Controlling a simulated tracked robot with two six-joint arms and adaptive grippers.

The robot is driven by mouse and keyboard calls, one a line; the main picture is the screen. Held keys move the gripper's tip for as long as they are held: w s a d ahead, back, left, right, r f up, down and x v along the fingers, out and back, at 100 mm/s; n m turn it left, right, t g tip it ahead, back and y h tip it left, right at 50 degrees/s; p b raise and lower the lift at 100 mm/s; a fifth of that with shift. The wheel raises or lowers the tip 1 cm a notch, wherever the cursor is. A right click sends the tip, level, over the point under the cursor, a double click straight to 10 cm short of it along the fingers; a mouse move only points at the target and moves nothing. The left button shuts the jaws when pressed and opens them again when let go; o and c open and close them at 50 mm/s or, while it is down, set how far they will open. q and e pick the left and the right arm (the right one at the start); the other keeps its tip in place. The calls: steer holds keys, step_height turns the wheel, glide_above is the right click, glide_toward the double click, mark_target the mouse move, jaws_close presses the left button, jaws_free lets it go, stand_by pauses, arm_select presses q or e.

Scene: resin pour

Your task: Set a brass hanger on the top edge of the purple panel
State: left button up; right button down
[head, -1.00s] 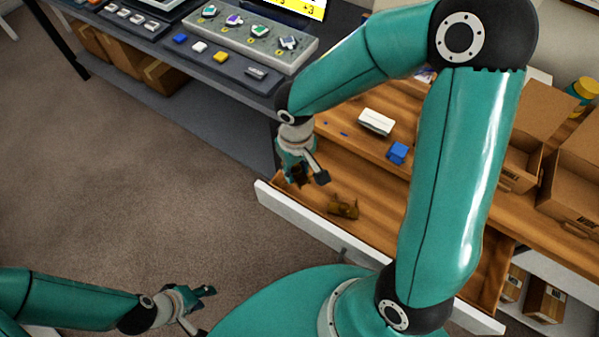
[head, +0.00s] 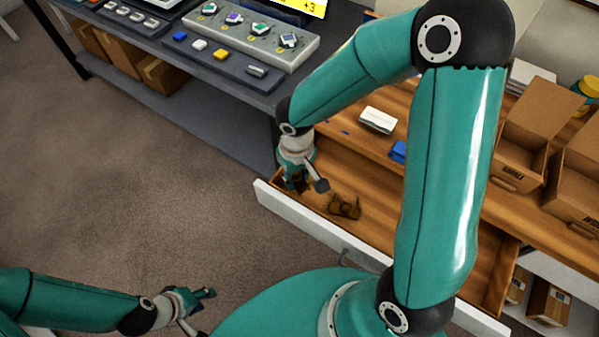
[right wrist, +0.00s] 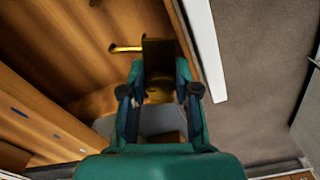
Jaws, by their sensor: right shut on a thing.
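My right gripper (head: 307,186) is inside the open drawer at its left end. In the right wrist view, the right gripper (right wrist: 160,92) is shut on a brass hanger (right wrist: 157,52), a dark brass plate between its fingers. Other brass hangers (head: 345,207) lie in a small heap on the drawer floor, right of the right gripper. My left gripper (head: 199,308) is over the carpet at the lower left, empty, with its fingers apart. I cannot make out a purple panel in either view.
The drawer's white front (head: 330,236) borders the carpet. A white box (head: 378,120) and a blue block (head: 398,151) lie on the wooden top behind. Open cartons (head: 520,140) stand at right. A dark bench with a grey tray (head: 262,38) is at the back left.

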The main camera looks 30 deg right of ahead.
steer(key=shift+a+f, duration=0.1)
steer(key=c, duration=0.8)
jaws_free()
steer(key=shift+f, duration=0.1)
steer(key=shift+c, duration=0.2)
steer(key=shift+r+p, duration=0.35)
step_height(320, 180, up, 13)
steer(key=p, duration=0.2)
steer(key=shift+f, duration=0.15)
steer(key=shift+s, duration=0.1)
